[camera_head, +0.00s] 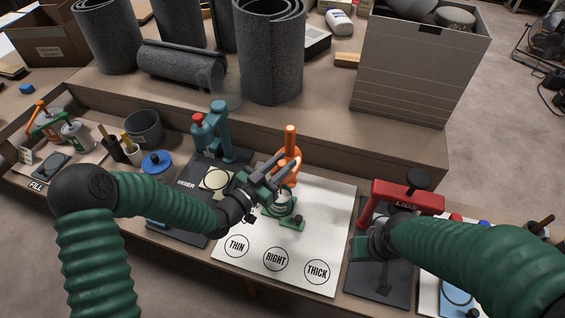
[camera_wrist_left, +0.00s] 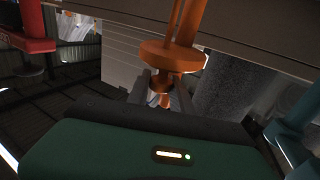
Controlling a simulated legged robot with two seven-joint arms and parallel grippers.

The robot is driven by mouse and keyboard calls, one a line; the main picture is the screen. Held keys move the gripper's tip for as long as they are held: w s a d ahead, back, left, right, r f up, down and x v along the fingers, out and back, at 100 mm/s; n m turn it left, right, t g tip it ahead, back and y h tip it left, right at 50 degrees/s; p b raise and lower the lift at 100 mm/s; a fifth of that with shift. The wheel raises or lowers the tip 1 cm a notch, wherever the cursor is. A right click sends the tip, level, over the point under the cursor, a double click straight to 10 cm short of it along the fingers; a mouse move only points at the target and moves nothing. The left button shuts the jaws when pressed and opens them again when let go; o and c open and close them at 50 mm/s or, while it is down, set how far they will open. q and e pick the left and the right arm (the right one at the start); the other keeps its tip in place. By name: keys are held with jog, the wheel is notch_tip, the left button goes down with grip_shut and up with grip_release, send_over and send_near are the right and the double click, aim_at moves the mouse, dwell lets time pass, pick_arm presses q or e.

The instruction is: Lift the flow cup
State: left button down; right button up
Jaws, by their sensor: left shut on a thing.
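The orange flow cup (camera_head: 288,168), with an upright orange handle, is above the white mat near its back edge. My left gripper (camera_head: 285,177) is shut on it. In the left wrist view the cup's round orange flange (camera_wrist_left: 172,54) sits just above the two dark fingers, which close on its narrower lower body. A small pot in a green holder (camera_head: 282,207) is on the mat in front of the cup, partly hidden by the gripper. I cannot tell whether the cup touches anything below. My right gripper (camera_head: 374,243) is low beside the red lid press; its fingers are unclear.
The white mat (camera_head: 325,235) has circles marked THIN, RIGHT and THICK. A blue mixer (camera_head: 221,135) stands to its left and the red LIDS press (camera_head: 405,194) to its right. Grey rolls (camera_head: 270,55) and a grey bin (camera_head: 412,75) stand on the raised shelf behind.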

dwell(0.7)
pick_arm(q)
notch_tip(320, 180, up, 11)
jog(key=p, duration=0.8)
jog(key=shift+r, duration=0.2)
jog(key=shift+w, duration=0.1)
jog(key=c, duration=1.2)
grip_release()
jog(key=shift+o, duration=0.4)
jog(key=shift+a+f, duration=0.1)
